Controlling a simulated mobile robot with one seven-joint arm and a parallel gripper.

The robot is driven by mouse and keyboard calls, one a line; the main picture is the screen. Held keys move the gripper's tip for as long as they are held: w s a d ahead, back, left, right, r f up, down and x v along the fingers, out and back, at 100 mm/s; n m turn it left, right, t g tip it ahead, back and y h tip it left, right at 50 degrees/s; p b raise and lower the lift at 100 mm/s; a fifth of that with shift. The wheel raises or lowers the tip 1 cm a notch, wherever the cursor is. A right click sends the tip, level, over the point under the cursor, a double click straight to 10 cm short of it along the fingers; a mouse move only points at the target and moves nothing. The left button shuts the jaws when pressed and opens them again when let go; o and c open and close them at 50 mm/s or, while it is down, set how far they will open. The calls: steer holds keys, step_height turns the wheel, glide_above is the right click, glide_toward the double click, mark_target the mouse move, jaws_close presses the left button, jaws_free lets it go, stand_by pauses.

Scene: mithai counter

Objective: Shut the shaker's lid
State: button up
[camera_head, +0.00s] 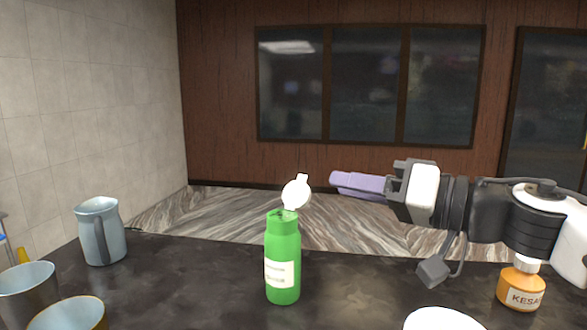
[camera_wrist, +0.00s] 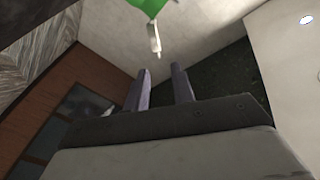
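The shaker (camera_head: 283,262) is a green bottle with a pale label, upright on the dark counter. Its white lid (camera_head: 296,194) stands open, raised above the bottle's top. My gripper (camera_head: 336,181) has lavender fingers and hangs in the air to the right of the lid, a little higher than its middle and apart from it. In the wrist view the two fingers (camera_wrist: 161,70) are apart with nothing between them. The white lid (camera_wrist: 155,42) and part of the green shaker (camera_wrist: 146,5) show ahead of the fingertips.
A grey-blue jug (camera_head: 98,240) and two cups (camera_head: 28,282) (camera_head: 72,316) stand at the left. An orange KESAR bottle (camera_head: 521,289) stands at the right under my arm. A white round object (camera_head: 446,319) is at the front edge. The counter (camera_head: 195,275) around the shaker is clear.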

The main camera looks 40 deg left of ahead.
mark_target(298, 192)
steer(key=a+p, duration=0.2)
steer(key=a, duration=0.8)
steer(key=shift+s, duration=0.15)
steer(key=shift+a, duration=0.1)
jaws_close()
